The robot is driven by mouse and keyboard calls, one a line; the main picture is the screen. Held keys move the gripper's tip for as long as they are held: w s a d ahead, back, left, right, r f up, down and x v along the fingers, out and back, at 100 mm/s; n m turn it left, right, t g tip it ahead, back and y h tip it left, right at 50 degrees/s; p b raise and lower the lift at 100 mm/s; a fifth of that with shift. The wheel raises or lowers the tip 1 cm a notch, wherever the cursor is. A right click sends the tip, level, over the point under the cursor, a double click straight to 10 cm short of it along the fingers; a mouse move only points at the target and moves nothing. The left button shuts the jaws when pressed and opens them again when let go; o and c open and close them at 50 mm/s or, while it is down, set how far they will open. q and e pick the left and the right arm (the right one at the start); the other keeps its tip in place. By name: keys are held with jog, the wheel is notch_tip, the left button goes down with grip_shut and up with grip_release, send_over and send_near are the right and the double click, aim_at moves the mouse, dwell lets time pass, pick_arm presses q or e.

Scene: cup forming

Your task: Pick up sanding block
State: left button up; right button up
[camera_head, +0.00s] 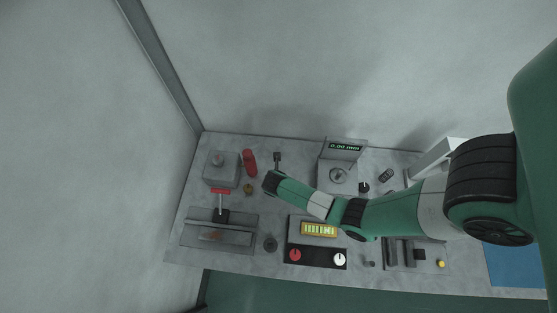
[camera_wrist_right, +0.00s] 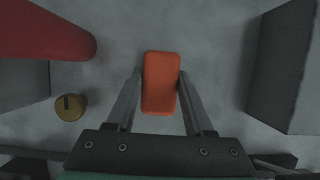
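The sanding block appears to be the orange block (camera_wrist_right: 160,82) with rounded corners in the right wrist view. It lies on the grey bench top between the two fingers of my right gripper (camera_wrist_right: 160,78). One fingertip is on each side, very close to the block; contact cannot be made out for certain. In the head view my right gripper (camera_head: 270,183) is low over the bench, and the block is hidden beneath it. My left gripper is not in view.
A red cylinder (camera_head: 250,162) and a brass knob (camera_head: 249,188) are left of the right gripper, beyond them a grey box (camera_head: 222,168). A gauge stand (camera_head: 338,178) is to the right. A control panel (camera_head: 316,256) with red and white knobs lies in front.

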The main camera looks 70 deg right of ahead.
grip_shut()
jog(key=shift+r, duration=0.55)
notch_tip(320, 180, up, 3)
jog(key=shift+s+a+r+p, duration=0.1)
jog(key=shift+p, duration=1)
jog(key=s+a+r+p, duration=0.4)
jog(key=s+a+r, duration=0.4)
jog(key=s+a, duration=0.1)
jog(key=shift+s+a+r, duration=0.15)
jog(key=shift+s+r, duration=0.25)
jog(key=shift+s, duration=0.15)
